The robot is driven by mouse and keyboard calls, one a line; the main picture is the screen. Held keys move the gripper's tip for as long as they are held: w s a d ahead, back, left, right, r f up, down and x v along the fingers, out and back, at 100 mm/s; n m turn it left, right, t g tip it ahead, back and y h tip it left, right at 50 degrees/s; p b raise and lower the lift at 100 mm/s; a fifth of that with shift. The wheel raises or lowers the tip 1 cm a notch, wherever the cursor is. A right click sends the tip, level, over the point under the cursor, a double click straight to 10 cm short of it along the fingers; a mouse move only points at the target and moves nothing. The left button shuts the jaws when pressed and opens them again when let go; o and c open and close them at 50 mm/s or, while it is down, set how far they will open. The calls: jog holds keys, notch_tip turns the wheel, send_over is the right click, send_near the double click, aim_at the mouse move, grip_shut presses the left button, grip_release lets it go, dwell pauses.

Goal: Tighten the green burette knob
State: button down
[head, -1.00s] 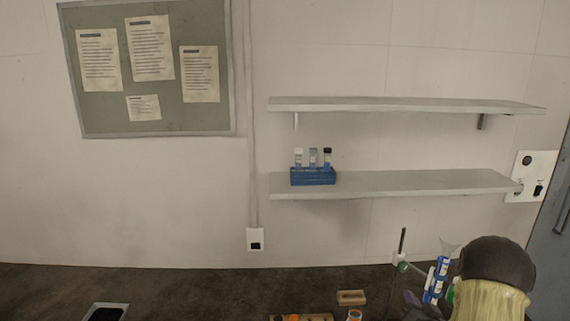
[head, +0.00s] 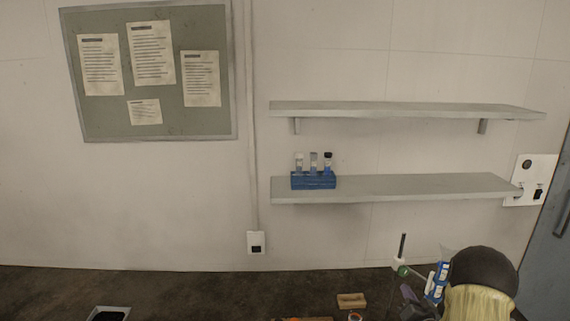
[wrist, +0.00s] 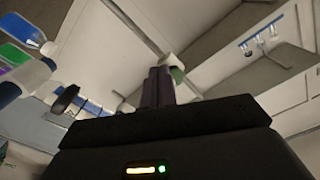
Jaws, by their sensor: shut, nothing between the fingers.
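A small green part (head: 403,270) sits beside a thin dark upright rod (head: 402,246) at the lower right of the head view; I cannot tell for sure that it is the burette knob. A blue-and-white labelled tube (head: 440,272), likely the burette, stands right of it, partly hidden by my arm. In the wrist view a pale green and white piece (wrist: 176,73) shows just beyond the fingertips; contact cannot be judged. My gripper (wrist: 159,72) is shut, with nothing between its dark fingers. It is dark and partly cut off in the head view (head: 411,299).
A wooden block (head: 351,300) lies on the dark bench (head: 200,290), left of the stand. A blue rack (head: 313,181) with tubes stands on the lower wall shelf (head: 420,189). Blue, green and purple coloured items (wrist: 22,60) crowd the wrist view's left side.

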aim_at(402, 270)
jog(key=w, duration=0.2)
jog(key=shift+w+b, duration=0.3)
jog(key=shift+w, duration=0.1)
jog(key=shift+r, duration=0.3)
dwell(0.5)
jog(key=shift+a+r+b, duration=0.4)
jog(key=shift+a+b, duration=0.4)
jog(key=shift+b, duration=0.7)
jog(key=shift+f, duration=0.1)
jog(key=shift+a+f+b, duration=0.3)
jog(key=shift+b, duration=0.25)
jog(key=shift+s, duration=0.1)
